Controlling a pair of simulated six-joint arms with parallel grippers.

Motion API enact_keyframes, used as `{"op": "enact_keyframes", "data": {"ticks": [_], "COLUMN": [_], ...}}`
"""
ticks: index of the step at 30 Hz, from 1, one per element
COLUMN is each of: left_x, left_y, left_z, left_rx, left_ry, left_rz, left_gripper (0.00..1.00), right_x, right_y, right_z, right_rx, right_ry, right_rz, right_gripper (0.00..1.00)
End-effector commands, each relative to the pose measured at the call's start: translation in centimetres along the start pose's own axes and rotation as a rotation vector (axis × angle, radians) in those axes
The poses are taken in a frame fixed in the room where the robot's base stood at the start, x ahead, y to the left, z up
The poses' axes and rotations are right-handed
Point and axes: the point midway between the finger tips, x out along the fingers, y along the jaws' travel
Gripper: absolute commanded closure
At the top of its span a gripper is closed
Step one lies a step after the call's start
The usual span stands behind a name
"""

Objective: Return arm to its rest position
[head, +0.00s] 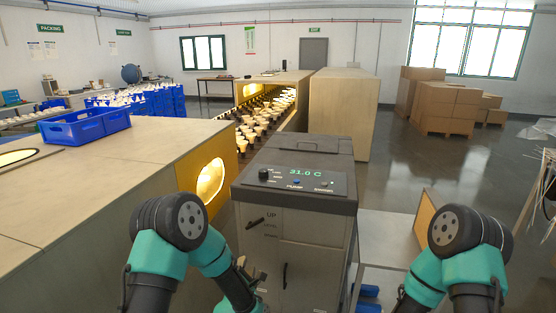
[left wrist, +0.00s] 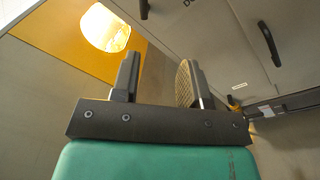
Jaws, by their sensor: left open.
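My left arm (head: 180,222) is bent, with its forearm reaching down in front of the grey cabinet (head: 300,215). My left gripper (left wrist: 158,80) is open in the left wrist view, with two dark fingers apart and nothing clearly held between them. In the head view the left gripper is small and partly hidden low in front of the cabinet. The right gripper does not show.
The cabinet has a panel reading 31.0 C and dark handles (left wrist: 270,43). A wooden bench box with a lit opening (head: 210,180) stands left of it, bearing a blue crate (head: 85,126). Rows of bulbs (head: 262,122) lie behind. Cardboard boxes (head: 449,107) stand at the back right, beside open floor.

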Motion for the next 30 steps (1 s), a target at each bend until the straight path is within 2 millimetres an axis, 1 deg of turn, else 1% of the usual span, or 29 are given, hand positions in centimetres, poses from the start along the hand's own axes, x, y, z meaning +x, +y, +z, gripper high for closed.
{"op": "enact_keyframes", "data": {"ticks": [1,5,8,14,18,20,22,26,27,30], "left_x": [-0.5,-2.5,-4.6,-9.9,-14.3,-16.4,-18.9,-23.8,-25.3,-28.5], "left_y": [-0.6,-2.8,-4.5,-7.5,-9.3,-9.9,-10.5,-11.2,-11.4,-11.6], "left_z": [-1.1,-4.1,-6.4,-10.4,-12.6,-13.4,-14.2,-15.3,-15.5,-15.8], "left_rx": [0.057,0.259,0.417,0.708,0.884,0.951,1.020,1.128,1.154,1.200], "left_ry": [0.021,0.063,0.070,0.010,-0.095,-0.156,-0.239,-0.427,-0.493,-0.647], "left_rz": [-0.047,-0.216,-0.363,-0.664,-0.871,-0.956,-1.052,-1.211,-1.253,-1.333], "left_gripper": [0.59,0.59,0.59,0.59,0.59,0.59,0.59,0.59,0.59,0.59], "right_x": [0.0,0.0,0.0,0.0,0.0,0.0,0.0,0.0,0.0,0.0], "right_y": [0.0,0.0,0.0,0.0,0.0,0.0,0.0,0.0,0.0,0.0], "right_z": [0.0,0.0,0.0,0.0,0.0,0.0,0.0,0.0,0.0,0.0], "right_rx": [0.000,0.000,0.000,0.000,0.000,0.000,0.000,0.000,0.000,0.000], "right_ry": [0.000,0.000,0.000,0.000,0.000,0.000,0.000,0.000,0.000,0.000], "right_rz": [0.000,0.000,0.000,0.000,0.000,0.000,0.000,0.000,0.000,0.000], "right_gripper": [1.00,1.00,1.00,1.00,1.00,1.00,1.00,1.00,1.00,1.00]}}
